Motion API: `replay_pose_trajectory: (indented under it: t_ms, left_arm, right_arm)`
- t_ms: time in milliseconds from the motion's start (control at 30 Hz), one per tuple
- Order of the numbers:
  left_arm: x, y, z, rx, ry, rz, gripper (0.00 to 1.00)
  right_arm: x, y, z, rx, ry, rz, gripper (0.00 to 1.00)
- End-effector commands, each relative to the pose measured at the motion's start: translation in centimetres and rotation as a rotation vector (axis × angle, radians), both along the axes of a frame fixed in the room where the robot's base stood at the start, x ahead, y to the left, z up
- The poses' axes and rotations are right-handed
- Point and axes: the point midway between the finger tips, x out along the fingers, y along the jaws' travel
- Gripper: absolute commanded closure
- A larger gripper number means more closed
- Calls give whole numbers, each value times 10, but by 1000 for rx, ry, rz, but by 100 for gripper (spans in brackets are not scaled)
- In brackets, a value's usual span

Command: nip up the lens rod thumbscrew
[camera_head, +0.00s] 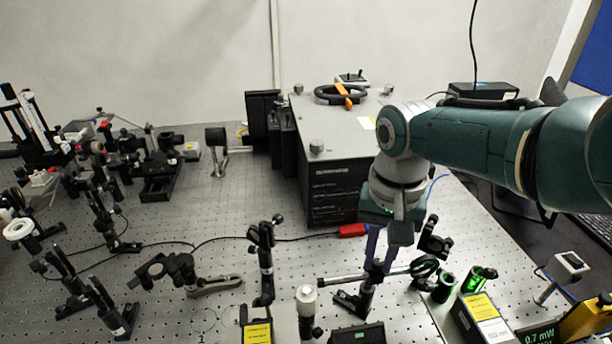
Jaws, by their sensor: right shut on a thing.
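My right gripper (376,262) comes down from the right arm onto the top of a black post mount (366,291) near the front of the bench. Its fingers are shut at the post, where a horizontal rod (345,279) crosses it. The thumbscrew itself is hidden by the fingers or too small to make out. A dark ring-shaped lens holder (424,266) sits just right of the fingers, at the rod's right end. My left gripper is not in view.
A large black box (335,180) with a grey top stands behind the gripper. Black optic posts (265,262) stand to the left. Green-lit cylinders (472,283) and a yellow-labelled box (482,318) crowd the right front.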

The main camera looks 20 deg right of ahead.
Motion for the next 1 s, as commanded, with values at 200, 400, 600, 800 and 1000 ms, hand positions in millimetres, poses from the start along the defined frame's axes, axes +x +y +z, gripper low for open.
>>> replay_pose_trajectory:
  t_ms: [200,400,600,800,1000]
  left_arm:
    - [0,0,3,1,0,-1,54]
    - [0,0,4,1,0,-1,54]
    - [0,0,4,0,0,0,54]
    - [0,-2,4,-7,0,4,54]
    - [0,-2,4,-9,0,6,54]
  right_arm:
    - [1,1,1,2,0,-164,100]
    - [1,0,1,1,-1,-271,100]
    - [1,0,1,0,-1,-328,100]
    - [1,0,1,0,-1,-347,100]
    - [1,0,1,-1,-2,-348,100]
